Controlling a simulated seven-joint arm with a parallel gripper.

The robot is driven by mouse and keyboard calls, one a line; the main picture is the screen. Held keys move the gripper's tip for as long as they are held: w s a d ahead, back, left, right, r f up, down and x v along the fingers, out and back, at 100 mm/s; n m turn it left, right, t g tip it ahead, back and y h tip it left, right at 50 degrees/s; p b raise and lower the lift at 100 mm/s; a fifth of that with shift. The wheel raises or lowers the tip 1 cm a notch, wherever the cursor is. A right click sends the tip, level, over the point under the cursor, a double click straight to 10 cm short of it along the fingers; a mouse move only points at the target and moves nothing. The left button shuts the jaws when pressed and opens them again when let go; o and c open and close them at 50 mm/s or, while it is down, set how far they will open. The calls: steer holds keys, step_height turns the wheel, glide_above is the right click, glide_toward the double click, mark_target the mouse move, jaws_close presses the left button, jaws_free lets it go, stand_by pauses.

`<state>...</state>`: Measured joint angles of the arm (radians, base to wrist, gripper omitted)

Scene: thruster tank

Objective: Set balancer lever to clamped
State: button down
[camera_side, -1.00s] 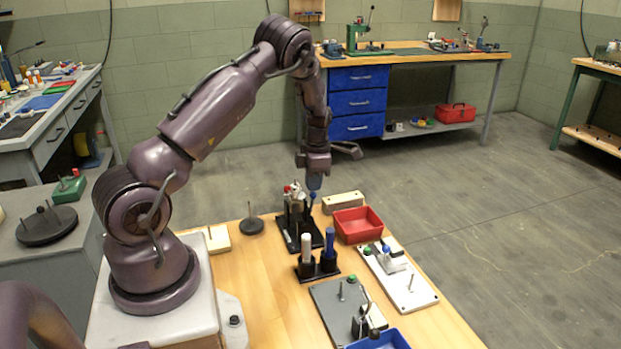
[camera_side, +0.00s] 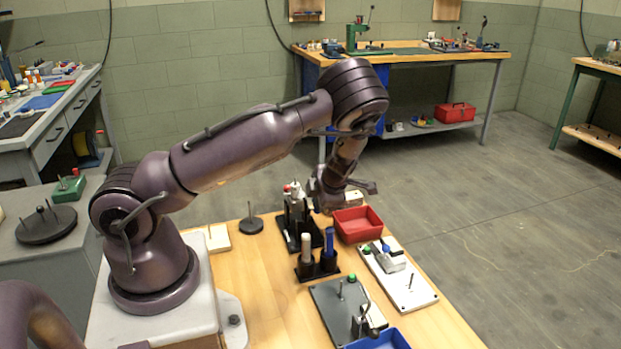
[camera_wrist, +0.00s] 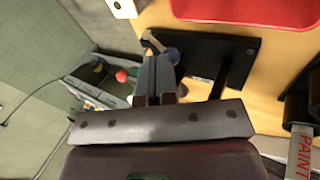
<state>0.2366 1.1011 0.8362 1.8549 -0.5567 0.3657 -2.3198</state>
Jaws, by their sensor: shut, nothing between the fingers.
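I cannot tell for sure which fixture is the balancer. A grey board (camera_side: 335,294) at the front carries an upright metal lever-like part (camera_side: 361,322), a pin and a green knob. A white board (camera_side: 405,287) to its right carries a grey block (camera_side: 390,260) with a blue knob, and a pin. No lever's setting can be read. My gripper (camera_side: 326,208) is low over the far part of the bench, left of the red tray; its tips are hard to see there. In the wrist view my gripper (camera_wrist: 155,82) has its fingers together and empty, near a black stand (camera_wrist: 215,50).
The red tray (camera_side: 359,237) is close beside my gripper. A black rack (camera_side: 317,269) with upright tools and a black stand (camera_side: 310,242) with a metal device are near. A blue tray (camera_side: 380,341) is at the front.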

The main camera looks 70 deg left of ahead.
steer(key=shift+a, duration=0.15)
steer(key=shift+a+f, duration=0.1)
steer(key=shift+a, duration=0.75)
steer(key=shift+w+r, duration=0.1)
steer(key=shift+r, duration=0.35)
steer(key=d+f+v, duration=0.1)
steer(key=d+v, duration=0.1)
steer(key=v, duration=1)
steer(key=shift+w+d, duration=0.15)
steer(key=shift+w, duration=0.15)
steer(key=shift+f, duration=0.15)
